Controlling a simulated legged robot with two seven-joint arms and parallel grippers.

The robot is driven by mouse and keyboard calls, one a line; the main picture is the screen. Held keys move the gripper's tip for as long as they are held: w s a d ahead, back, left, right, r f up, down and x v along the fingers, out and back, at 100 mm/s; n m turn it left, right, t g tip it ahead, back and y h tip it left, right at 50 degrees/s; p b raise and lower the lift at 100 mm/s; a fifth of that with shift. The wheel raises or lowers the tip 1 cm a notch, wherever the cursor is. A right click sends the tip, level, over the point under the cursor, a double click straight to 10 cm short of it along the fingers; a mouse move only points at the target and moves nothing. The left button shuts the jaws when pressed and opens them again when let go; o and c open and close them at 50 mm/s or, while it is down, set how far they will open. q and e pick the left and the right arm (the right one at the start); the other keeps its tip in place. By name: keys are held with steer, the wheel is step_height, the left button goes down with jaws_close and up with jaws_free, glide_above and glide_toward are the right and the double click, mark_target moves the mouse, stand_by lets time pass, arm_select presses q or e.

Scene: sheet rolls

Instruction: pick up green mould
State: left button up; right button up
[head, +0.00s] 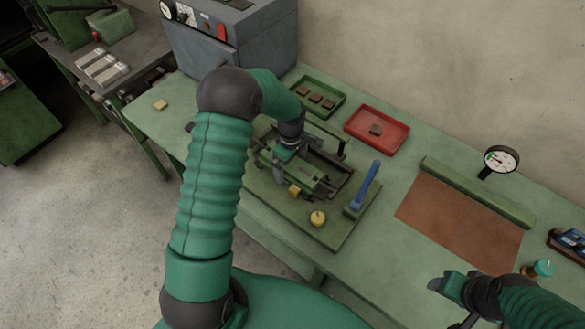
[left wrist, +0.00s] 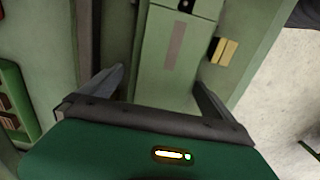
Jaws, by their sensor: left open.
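The green mould, a long green block, lies on a low green board on the bench, in a dark metal frame; its near end (head: 308,181) shows in the head view. In the left wrist view its top (left wrist: 172,62) has a pale strip and lies between my finger tips. My left gripper (head: 285,165) is open over the mould, with a finger on each side of it; the left wrist view shows the open fingers (left wrist: 158,85) too. I cannot tell whether they touch it. My right gripper (head: 452,303) is apart from it at the lower right, its fingers spread and empty.
A green tray (head: 318,97) and a red tray (head: 377,129) lie behind. A brown sheet (head: 455,222) and a dial gauge (head: 501,159) are at the right.

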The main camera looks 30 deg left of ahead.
arm_select(q)
steer(key=shift+a+f, duration=0.1)
steer(key=shift+a, duration=0.25)
steer(key=shift+c, duration=0.3)
steer(key=shift+a, duration=0.15)
steer(key=shift+c, duration=2.5)
steer(key=shift+d+r, duration=0.2)
steer(key=shift+d, duration=0.6)
steer(key=c, duration=0.7)
steer(key=shift+a, duration=0.2)
steer(key=c, duration=0.7)
steer(key=shift+w+r, duration=0.1)
steer(key=shift+w, duration=0.05)
steer(key=shift+c, duration=0.4)
